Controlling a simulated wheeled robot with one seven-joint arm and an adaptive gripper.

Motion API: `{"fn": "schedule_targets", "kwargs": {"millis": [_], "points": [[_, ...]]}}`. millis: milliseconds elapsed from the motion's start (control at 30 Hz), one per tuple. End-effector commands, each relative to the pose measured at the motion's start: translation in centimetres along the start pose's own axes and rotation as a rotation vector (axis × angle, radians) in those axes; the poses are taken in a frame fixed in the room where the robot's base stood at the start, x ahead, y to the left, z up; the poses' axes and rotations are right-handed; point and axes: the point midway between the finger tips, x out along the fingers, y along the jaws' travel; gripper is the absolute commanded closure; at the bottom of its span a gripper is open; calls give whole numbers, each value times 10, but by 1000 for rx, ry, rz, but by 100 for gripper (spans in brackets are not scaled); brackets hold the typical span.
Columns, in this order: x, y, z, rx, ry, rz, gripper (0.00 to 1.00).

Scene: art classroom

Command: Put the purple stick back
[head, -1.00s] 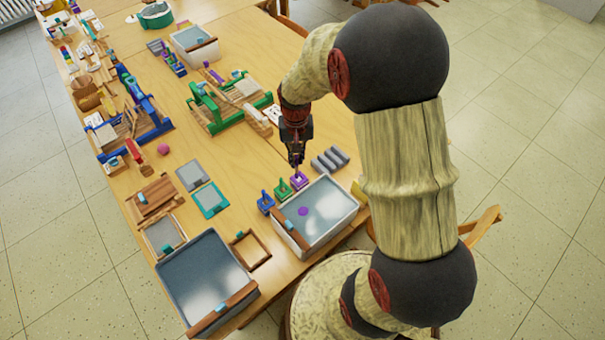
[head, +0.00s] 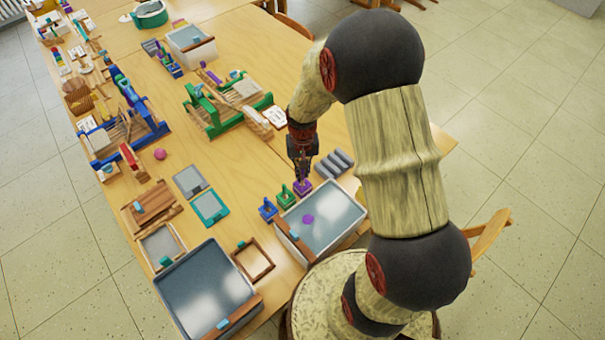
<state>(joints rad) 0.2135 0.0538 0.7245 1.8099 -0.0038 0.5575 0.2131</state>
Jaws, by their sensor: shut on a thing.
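My gripper (head: 303,173) points straight down, just above the small purple stand (head: 303,188) at the back edge of the water tray. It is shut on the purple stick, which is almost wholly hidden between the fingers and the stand. I cannot tell whether the stick's lower end is inside the stand or just over it. A green stand (head: 285,196) and a blue stand (head: 268,209) with upright sticks are in a row to the left of the purple one.
The water tray (head: 355,226) holds a purple spot (head: 308,219). A grey ridged block (head: 335,163) lies close to the right of my gripper. A green-framed device (head: 213,122) stands behind. Bare tabletop (head: 235,160) lies to the left.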

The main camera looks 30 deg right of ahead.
Motion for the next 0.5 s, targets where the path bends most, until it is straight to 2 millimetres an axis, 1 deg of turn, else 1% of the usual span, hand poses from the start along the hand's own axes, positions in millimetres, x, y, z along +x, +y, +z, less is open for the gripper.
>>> {"fn": "schedule_targets", "kwargs": {"millis": [33,67,300,433,467,500], "points": [[8,0,0,0,-1,0,100],[10,0,0,0,0,0,100],[9,0,-1,0,1,0,100],[13,0,-1,0,1,0,100],[13,0,-1,0,1,0,91],[12,0,-1,0,1,0,89]]}}
